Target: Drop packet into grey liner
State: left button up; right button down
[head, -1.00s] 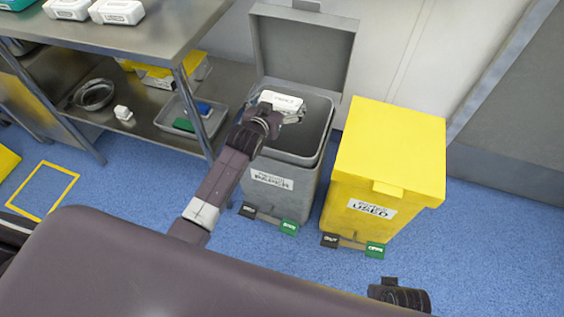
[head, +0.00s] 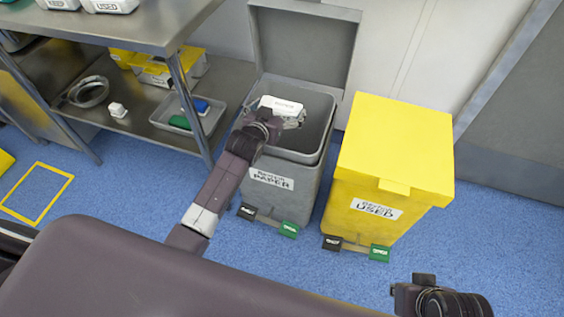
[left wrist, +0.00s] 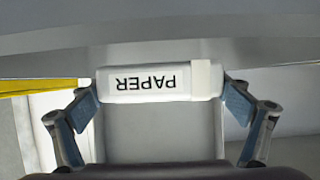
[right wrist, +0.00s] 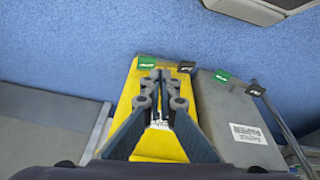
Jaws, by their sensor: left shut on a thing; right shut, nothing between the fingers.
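The packet (head: 282,104) is a white block over the open grey bin. In the left wrist view the packet (left wrist: 145,84) is marked "PAPER", upside down. My left gripper (head: 290,116) is shut on it, one finger at each end, and holds it over the left part of the opening. The grey liner (head: 322,125) is the rimmed inner tub of the bin; its floor is partly hidden by my arm and the packet. My right gripper (right wrist: 156,78) is shut and empty, above the yellow bin in the right wrist view.
The grey bin (head: 302,205) has its lid (head: 303,45) raised behind. A yellow bin (head: 400,145) marked "USED" stands shut to its right. Pedals sit at both bases. A steel table (head: 130,22) with white boxes and a lower shelf (head: 150,115) stands left. Blue floor is clear in front.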

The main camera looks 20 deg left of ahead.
pick_arm(q)
jog(key=shift+f, duration=0.1)
pick_arm(e)
jog(key=shift+s+r, duration=0.15)
jog(key=shift+r, duration=0.2)
pick_arm(q)
jog(key=o, duration=0.9)
jog(key=shift+c, duration=0.2)
jog(key=shift+s, duration=0.6)
jog(key=v, duration=1.1)
jog(key=shift+w, duration=0.1)
